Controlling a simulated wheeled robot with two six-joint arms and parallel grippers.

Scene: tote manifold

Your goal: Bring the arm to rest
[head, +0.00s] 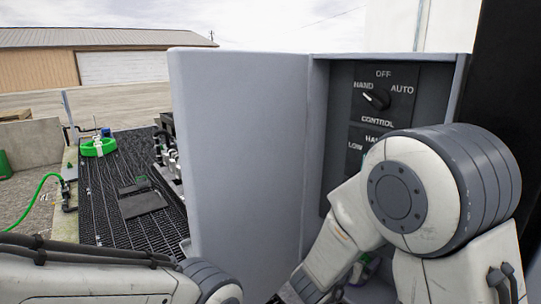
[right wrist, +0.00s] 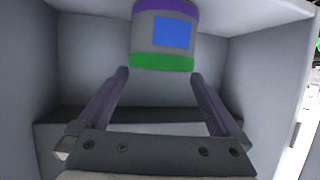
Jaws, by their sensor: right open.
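My right arm (head: 415,195) is bent in front of the open grey cabinet in the head view, and its gripper is hidden there behind the arm links. In the right wrist view my right gripper (right wrist: 160,75) is open, with its two fingers spread and nothing between them. A grey cylinder (right wrist: 145,40) with a purple band, a blue square and a green band is just beyond the fingertips, apart from them as far as I can tell. My left arm (head: 90,280) lies low at the left in the head view; its gripper is out of view.
The grey cabinet (head: 240,150) has a tall side wall left of my right arm. Its control panel (head: 375,100) carries a knob (head: 376,99) and sits close behind the arm. Pale walls (right wrist: 85,60) enclose the right gripper. A dark grating (head: 125,205) runs along the left.

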